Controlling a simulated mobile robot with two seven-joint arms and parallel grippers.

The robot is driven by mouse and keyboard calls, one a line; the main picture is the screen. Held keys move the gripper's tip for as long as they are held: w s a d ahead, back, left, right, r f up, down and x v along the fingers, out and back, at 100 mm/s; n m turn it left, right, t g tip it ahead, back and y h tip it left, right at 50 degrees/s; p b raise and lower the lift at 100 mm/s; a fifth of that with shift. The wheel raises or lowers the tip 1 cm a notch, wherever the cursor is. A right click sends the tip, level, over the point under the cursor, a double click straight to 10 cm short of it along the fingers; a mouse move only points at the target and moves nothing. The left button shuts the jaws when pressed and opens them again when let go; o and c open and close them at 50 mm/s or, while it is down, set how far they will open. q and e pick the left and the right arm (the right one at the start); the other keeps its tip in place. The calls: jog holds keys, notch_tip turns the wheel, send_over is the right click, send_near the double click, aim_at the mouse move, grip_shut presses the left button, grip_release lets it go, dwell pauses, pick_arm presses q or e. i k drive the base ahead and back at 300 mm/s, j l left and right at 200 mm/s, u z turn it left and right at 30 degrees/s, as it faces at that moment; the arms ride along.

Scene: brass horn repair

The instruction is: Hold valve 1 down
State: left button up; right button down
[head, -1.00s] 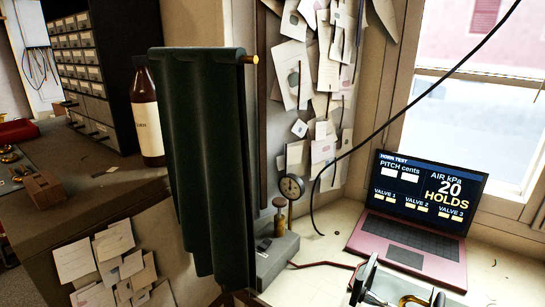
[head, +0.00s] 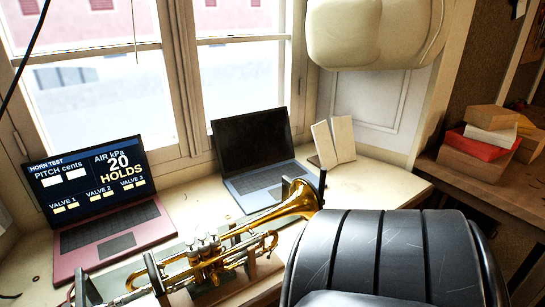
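A brass horn (head: 292,203) lies along a cradle on the bench in the lower middle of the head view, its bell pointing right. Its silver valve tops (head: 204,243) stand upright in a cluster near the middle of the horn. They are too small to tell which is valve 1 or whether any is pressed. A pink laptop (head: 115,242) at the left shows "HORN TEST", air 20 kPa, "HOLDS", and labels for valves 1, 2 and 3. Neither of my grippers is in view.
A blue-grey laptop (head: 262,182) with a dark screen stands behind the horn. Pale cards (head: 333,143) stand beside it. A large black ribbed rounded shape (head: 385,257) fills the lower right and hides the bench there. Boxes (head: 482,150) are stacked at the far right.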

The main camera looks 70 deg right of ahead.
aim_at(192, 250)
jog(key=z, duration=1.8)
